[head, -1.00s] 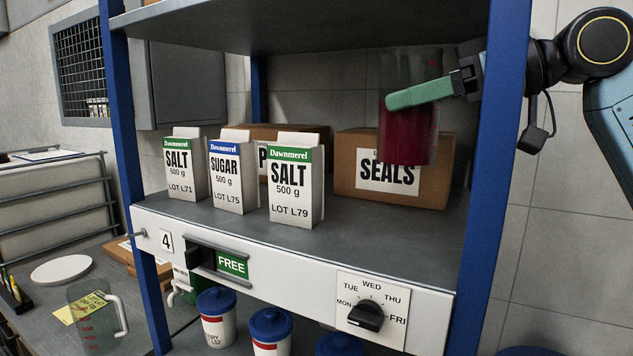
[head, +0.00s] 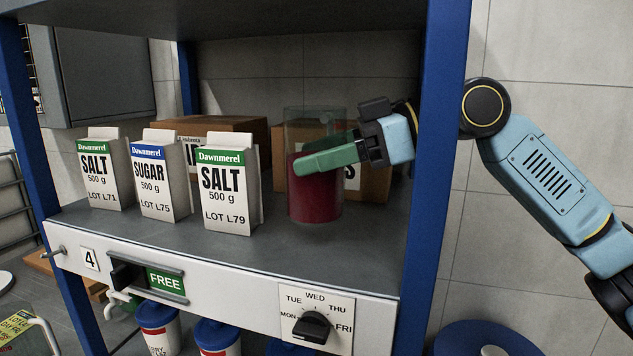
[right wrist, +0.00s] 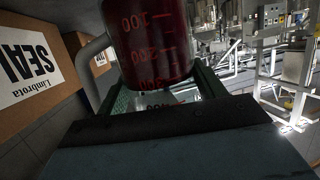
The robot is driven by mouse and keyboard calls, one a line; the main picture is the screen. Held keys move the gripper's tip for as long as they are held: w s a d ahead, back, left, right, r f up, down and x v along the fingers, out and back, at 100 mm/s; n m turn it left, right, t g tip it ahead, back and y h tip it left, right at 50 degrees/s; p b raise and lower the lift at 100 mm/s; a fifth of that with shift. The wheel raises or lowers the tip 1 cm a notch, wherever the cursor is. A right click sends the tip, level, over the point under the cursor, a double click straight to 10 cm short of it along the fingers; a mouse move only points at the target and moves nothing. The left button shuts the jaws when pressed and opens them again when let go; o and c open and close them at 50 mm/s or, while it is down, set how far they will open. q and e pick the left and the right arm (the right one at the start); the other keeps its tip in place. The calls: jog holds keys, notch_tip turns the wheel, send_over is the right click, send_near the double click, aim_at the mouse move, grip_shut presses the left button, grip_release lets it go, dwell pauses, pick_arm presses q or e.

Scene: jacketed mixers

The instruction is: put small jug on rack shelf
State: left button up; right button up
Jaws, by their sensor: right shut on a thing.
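The small jug (head: 314,198) is clear with dark red liquid in it, and it is upright over the rack shelf (head: 260,250), right of the front salt carton. My right gripper (head: 325,158) is shut on it, with a green finger across its near side. The jug's base is at or just above the shelf surface; I cannot tell if it touches. My left gripper is not in view.
Salt (head: 228,188) and sugar (head: 160,180) cartons stand left of the jug. A SEALS box (head: 375,182) is close behind it. A blue post (head: 437,150) stands between the jug and my right arm. The shelf front carries a day dial (head: 311,326).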

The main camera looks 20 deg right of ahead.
aim_at(326, 178)
jog(key=shift+f, duration=1.7)
jog(key=shift+f, duration=0.2)
jog(key=o, duration=1.3)
jog(key=shift+r, duration=0.1)
jog(key=shift+d+r, duration=0.1)
jog(key=shift+d, duration=0.2)
jog(key=b+v, duration=0.1)
jog(key=v, duration=1)
jog(key=shift+s+d+r+b, duration=0.1)
jog(key=shift+s+r+b, duration=0.1)
jog(key=shift+b, duration=0.15)
